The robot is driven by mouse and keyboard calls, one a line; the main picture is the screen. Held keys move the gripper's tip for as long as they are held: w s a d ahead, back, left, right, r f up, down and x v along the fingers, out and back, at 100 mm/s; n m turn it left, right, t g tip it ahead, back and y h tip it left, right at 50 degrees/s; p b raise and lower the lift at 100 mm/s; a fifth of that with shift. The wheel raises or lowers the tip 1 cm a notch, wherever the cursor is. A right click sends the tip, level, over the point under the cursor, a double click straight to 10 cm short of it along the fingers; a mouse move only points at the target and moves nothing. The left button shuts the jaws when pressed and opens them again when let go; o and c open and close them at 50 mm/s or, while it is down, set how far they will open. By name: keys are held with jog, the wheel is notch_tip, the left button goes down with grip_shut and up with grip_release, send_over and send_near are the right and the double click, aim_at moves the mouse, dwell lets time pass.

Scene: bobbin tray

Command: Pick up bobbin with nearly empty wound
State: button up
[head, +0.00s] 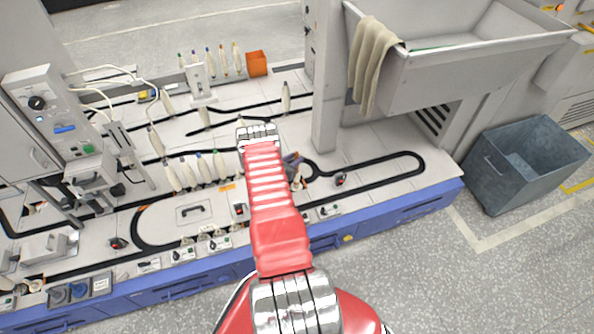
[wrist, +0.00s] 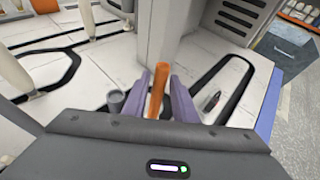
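A slim orange bobbin (wrist: 159,90) with almost no yarn showing on it is between the two purple fingers of my gripper (wrist: 160,84) in the wrist view. The fingers lie close along both sides of it and appear shut on it. It leans slightly in the picture. Its lower end is hidden by the gripper body, so I cannot tell whether it is clear of its seat. In the head view my gripper (head: 292,160) is partly hidden behind my red arm, over the right part of the worktop near the track loop.
Several cream full bobbins (head: 188,172) stand left of my gripper. A grey pillar (head: 328,100) rises close behind it. A black track loop (head: 390,160) carries a small dark carrier (head: 341,180) to the right. An orange box (head: 256,63) and a grey bin (head: 520,165) stand farther off.

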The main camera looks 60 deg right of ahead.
jog(key=shift+x, duration=0.8)
jog(key=shift+c, duration=0.5)
grip_shut()
